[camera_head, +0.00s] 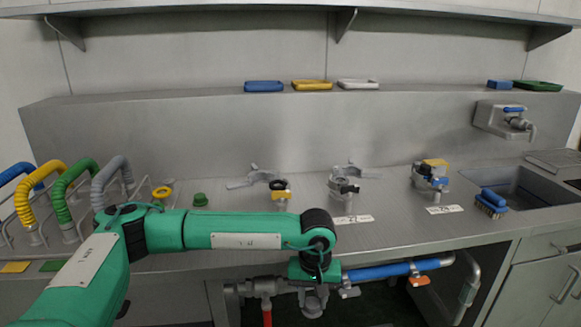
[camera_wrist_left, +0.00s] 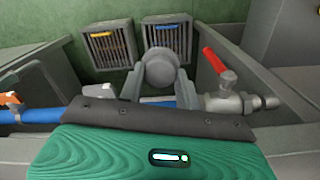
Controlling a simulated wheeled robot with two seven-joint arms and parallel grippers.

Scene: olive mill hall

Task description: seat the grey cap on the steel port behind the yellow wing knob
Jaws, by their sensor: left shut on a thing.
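My left gripper (camera_head: 313,300) reaches down past the counter's front edge, in front of the pipes below. In the left wrist view it (camera_wrist_left: 160,88) is shut on a round grey piece, which looks like the grey cap (camera_wrist_left: 160,68). Steel fittings stand on the counter. The left one has a yellow part (camera_head: 282,195) with a black ring above it. The right one (camera_head: 420,184) has a yellow top (camera_head: 435,162) and a blue part. I cannot tell which yellow part is the wing knob, and no bare port behind one shows clearly. My right gripper is not in view.
Below the counter runs a blue pipe (camera_head: 375,273) with an orange handle (camera_head: 420,281). A red-levered valve (camera_wrist_left: 216,61) is close right of the gripper in the wrist view. Coloured hoses (camera_head: 65,190) stand at left, a sink (camera_head: 530,190) at right. A brush (camera_head: 491,203) lies beside it.

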